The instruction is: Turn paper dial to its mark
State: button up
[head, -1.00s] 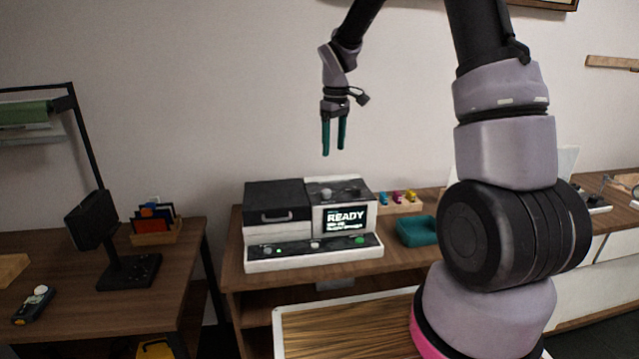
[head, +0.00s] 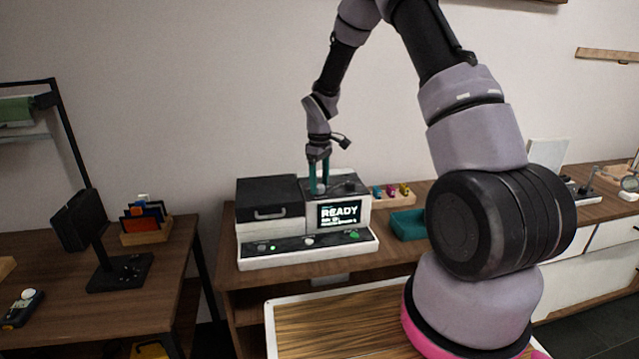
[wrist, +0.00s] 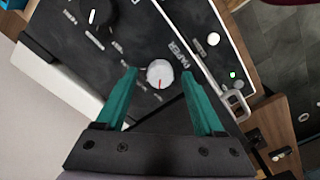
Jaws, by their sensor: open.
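The paper dial (wrist: 159,73) is a small pale round knob with a red pointer line, on the dark top panel of the machine (head: 258,228). The word PAPER is printed beside it. In the wrist view the red line points down, toward my gripper's palm, with small print near it. My gripper (wrist: 158,77) is open, its green fingertips on either side of the dial in the picture. Whether they touch it or reach its height I cannot tell.
A larger black dial (wrist: 96,16) with a white pointer is on the same panel. The machine's screen (head: 339,214) reads READY. A teal tray (head: 408,224) and a wooden holder with small coloured pieces (head: 391,194) stand to the right.

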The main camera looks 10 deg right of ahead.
jog(key=shift+f, duration=0.15)
grip_shut()
jog(key=shift+m, duration=0.4)
jog(key=m, duration=0.3)
jog(key=shift+m, duration=0.3)
jog(key=m, duration=0.4)
jog(key=shift+m, duration=0.3)
